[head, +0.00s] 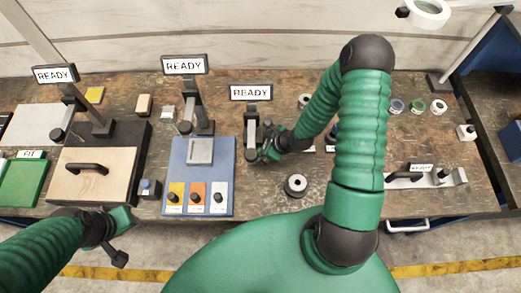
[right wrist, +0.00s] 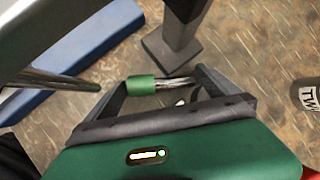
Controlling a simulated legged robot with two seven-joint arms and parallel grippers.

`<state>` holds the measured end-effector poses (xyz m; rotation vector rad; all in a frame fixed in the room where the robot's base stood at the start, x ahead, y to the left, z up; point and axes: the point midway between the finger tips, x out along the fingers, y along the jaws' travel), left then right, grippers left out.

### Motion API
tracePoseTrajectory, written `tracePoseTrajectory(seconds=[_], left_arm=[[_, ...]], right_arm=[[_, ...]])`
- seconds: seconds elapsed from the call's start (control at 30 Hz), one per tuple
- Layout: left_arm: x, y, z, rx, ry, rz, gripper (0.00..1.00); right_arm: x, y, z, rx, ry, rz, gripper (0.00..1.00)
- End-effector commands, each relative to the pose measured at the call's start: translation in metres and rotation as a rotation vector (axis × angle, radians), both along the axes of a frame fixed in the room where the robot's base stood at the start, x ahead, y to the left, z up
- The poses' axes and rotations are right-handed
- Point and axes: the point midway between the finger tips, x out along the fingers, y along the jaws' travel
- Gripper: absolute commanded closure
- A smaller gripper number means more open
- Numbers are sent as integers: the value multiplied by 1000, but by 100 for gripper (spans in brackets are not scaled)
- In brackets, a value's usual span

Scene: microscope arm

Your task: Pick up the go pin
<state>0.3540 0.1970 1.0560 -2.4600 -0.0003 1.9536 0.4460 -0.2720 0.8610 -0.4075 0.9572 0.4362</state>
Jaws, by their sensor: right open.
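A short pin with a green collar and a bare metal end, which looks like the go pin (right wrist: 142,84), shows in the right wrist view. It lies crosswise between the two fingers of my right gripper (head: 264,153), which is open. I cannot tell whether a finger touches it. In the head view the pin cannot be made out.
A dark post on a square foot (right wrist: 171,54) stands just beyond the fingers. A blue block (right wrist: 50,88) and a metal rod (right wrist: 58,82) are on the left. A blue panel with coloured cards (head: 199,214) and a round black-and-silver piece (head: 295,186) flank my right gripper in the head view.

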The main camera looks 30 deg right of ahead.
Motion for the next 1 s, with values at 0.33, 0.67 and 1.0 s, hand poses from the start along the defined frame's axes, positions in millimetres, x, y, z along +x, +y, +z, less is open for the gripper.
tracePoseTrajectory(seconds=[0.33,0.67,1.0], left_arm=[[0,0,0,0,0,0,64],[0,0,0,0,0,0,64],[0,0,-1,0,0,0,64]], right_arm=[[0,-1,0,1,0,-1,26],[0,-2,0,0,0,-1,65],[-10,4,12,0,-2,-3,65]])
